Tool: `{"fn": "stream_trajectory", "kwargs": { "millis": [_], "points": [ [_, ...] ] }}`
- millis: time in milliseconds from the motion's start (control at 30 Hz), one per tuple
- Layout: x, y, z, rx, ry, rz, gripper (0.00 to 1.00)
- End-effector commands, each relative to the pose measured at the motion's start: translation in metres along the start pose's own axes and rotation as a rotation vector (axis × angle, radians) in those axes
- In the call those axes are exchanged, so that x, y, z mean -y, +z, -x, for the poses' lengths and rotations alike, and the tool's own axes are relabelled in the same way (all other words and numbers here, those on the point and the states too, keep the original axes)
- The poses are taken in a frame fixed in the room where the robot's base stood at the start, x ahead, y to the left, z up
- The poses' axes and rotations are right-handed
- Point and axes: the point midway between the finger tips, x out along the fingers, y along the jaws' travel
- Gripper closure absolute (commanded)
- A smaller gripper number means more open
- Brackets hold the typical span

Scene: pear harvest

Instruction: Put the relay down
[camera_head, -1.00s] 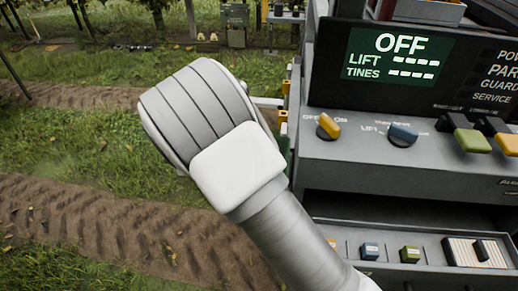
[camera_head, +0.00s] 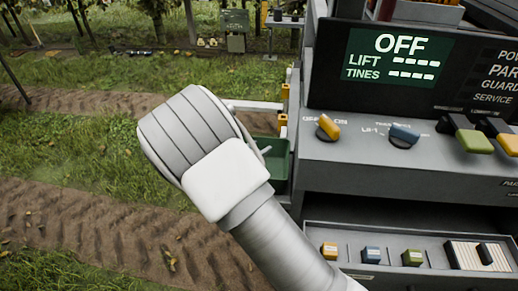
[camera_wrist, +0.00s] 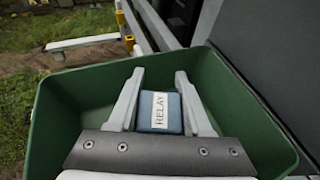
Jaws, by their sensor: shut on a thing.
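The relay (camera_wrist: 159,113) is a small blue-grey block with a white label reading RELAY. It shows in the wrist view between the two fingers of my gripper (camera_wrist: 158,82), which is shut on it. Behind and around it in that view is a green bin (camera_wrist: 238,98) with an open top. I cannot tell how far the relay is above the bin's floor. In the head view the green bin (camera_head: 276,158) is partly hidden behind my arm, and the relay and fingertips are hidden.
A control panel (camera_head: 350,150) with knobs and a screen reading OFF stands at the right. Below it a drawer (camera_head: 345,281) holds a yellow, a blue and a green block and a pale ribbed piece (camera_head: 462,256). Grass and dirt lie at the left.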

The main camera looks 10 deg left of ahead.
Motion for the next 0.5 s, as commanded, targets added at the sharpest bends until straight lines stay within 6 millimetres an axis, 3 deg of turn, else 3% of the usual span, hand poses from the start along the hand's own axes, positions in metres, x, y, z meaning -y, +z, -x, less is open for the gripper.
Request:
{"fn": "stream_trajectory", "kwargs": {
  "millis": [133, 167, 200, 500],
  "points": [
    [0.0016, -0.0084, -0.0012, -0.01, -0.002, 0.006, 1.0],
    [0.0018, -0.0091, -0.0012, -0.011, -0.002, 0.006, 0.47],
    [0.002, -0.0098, -0.0012, -0.012, -0.002, 0.007, 0.4],
    [0.003, -0.0129, -0.001, -0.017, -0.003, 0.01, 0.38]
  ]
}}
